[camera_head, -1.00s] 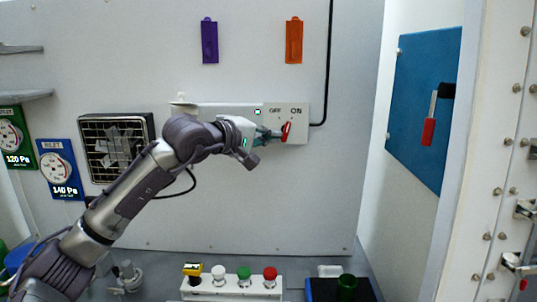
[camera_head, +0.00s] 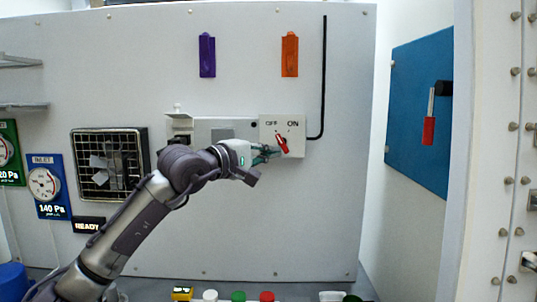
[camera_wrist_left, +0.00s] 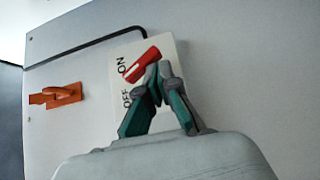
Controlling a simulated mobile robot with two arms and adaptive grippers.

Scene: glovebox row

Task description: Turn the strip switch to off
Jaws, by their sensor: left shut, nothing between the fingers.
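The strip switch is a white box (camera_head: 296,124) marked OFF and ON with a red lever (camera_head: 282,144) at the right end of a wall strip (camera_head: 215,124). The lever's upper end leans left, toward OFF. The small strip lamp (camera_head: 254,125) is dark. My left gripper (camera_head: 275,152) is at the lever from the left, its fingers shut with nothing between them. In the left wrist view, the red lever (camera_wrist_left: 142,65) lies right by the fingertips (camera_wrist_left: 156,72); I cannot tell if they touch. My right gripper is not in view.
A black cable (camera_head: 324,80) runs up beside the box. A vent (camera_head: 108,163) is at left, a blue panel (camera_head: 420,110) at right. The wall below the box is clear.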

